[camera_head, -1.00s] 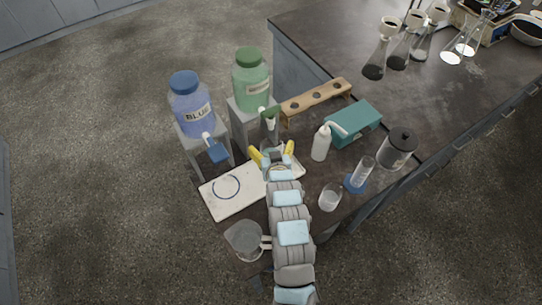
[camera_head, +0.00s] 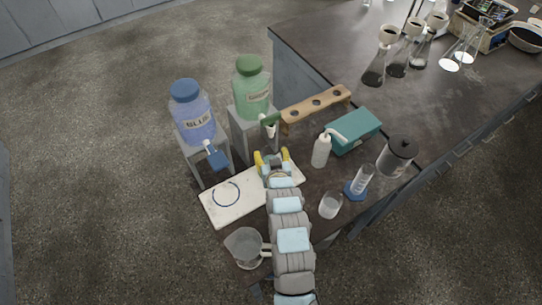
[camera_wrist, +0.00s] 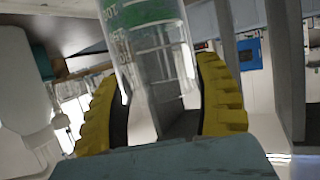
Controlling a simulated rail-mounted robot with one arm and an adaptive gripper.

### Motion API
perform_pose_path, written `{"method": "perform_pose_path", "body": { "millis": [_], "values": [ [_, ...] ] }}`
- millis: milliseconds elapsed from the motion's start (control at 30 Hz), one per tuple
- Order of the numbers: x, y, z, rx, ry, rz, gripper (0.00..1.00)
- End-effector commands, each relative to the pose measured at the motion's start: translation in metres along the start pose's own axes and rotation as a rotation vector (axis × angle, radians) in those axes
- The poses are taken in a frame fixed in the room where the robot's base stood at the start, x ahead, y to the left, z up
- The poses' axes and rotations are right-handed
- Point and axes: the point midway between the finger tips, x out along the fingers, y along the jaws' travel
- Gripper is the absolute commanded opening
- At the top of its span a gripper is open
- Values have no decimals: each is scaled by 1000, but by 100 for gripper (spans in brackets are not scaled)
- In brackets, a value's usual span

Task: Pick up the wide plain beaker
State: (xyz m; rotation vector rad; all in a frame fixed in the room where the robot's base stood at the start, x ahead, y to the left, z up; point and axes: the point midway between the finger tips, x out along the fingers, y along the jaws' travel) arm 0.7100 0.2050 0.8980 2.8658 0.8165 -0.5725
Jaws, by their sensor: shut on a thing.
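My gripper (camera_wrist: 155,110) has its yellow fingers closed on either side of a clear glass vessel (camera_wrist: 150,60) with printed graduation marks. A green band shows in or through the glass; I cannot tell which. In the head view my gripper (camera_head: 271,161) is over the back right part of the white board (camera_head: 232,207), and the held vessel is hardly visible there. I cannot tell whether it is the wide plain beaker. A small beaker with pale contents (camera_head: 330,205) stands on the bench to the right. A wide clear jug-like vessel (camera_head: 244,247) stands to the left of my arm.
The blue bottle (camera_head: 193,115) and green bottle (camera_head: 252,88) stand on grey stands behind the board, their taps facing it.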

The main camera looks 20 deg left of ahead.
Motion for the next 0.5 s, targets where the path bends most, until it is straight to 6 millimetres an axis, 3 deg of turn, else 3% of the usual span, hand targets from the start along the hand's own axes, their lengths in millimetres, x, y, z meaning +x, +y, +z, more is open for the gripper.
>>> {"method": "perform_pose_path", "body": {
  "millis": [500],
  "values": [
    [-16,0,-30,0,1,1,27]
  ]
}}
